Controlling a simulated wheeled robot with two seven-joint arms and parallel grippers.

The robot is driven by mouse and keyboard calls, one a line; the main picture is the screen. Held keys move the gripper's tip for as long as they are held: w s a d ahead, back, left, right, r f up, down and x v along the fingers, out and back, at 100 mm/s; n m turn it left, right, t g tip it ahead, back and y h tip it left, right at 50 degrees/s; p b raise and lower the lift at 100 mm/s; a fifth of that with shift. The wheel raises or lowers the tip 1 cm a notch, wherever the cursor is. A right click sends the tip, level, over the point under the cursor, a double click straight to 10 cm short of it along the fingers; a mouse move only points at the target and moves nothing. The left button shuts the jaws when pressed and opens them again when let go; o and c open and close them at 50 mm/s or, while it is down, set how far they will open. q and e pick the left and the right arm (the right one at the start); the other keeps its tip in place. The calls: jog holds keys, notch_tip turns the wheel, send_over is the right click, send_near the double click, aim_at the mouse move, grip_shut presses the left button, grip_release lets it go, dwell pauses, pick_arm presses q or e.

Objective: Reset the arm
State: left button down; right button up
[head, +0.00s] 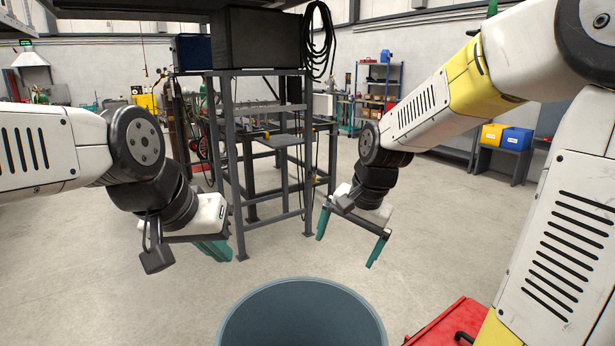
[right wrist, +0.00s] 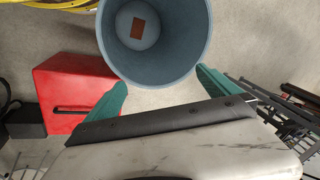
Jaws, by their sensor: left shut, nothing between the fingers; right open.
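My left gripper (head: 214,250) hangs at the left of the head view, its green fingers shut together with nothing between them. My right gripper (head: 345,252) is right of the middle, its two green fingers spread wide and empty. In the right wrist view, the right gripper (right wrist: 160,95) shows its fingers apart. Both grippers are in the air above the concrete floor, beyond the blue-grey bin in the head view.
The round blue-grey bin (head: 300,318) stands at the bottom middle; the right wrist view shows a brown patch (right wrist: 138,28) inside it. A red box (head: 448,325) stands right of it. A dark metal frame table (head: 270,150) stands behind. Shelves (head: 505,155) hold yellow and blue bins.

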jog(key=s+d+r+n+t, duration=0.1)
jog(key=s+d+r+n, duration=0.2)
jog(key=s, duration=0.3)
jog(key=s+d+r+n+t, duration=0.2)
jog(key=s+r+n, duration=0.1)
jog(key=s, duration=0.4)
jog(key=shift+s+d+r, duration=0.25)
jog(key=shift+d+r, duration=0.15)
jog(key=shift+r, duration=0.5)
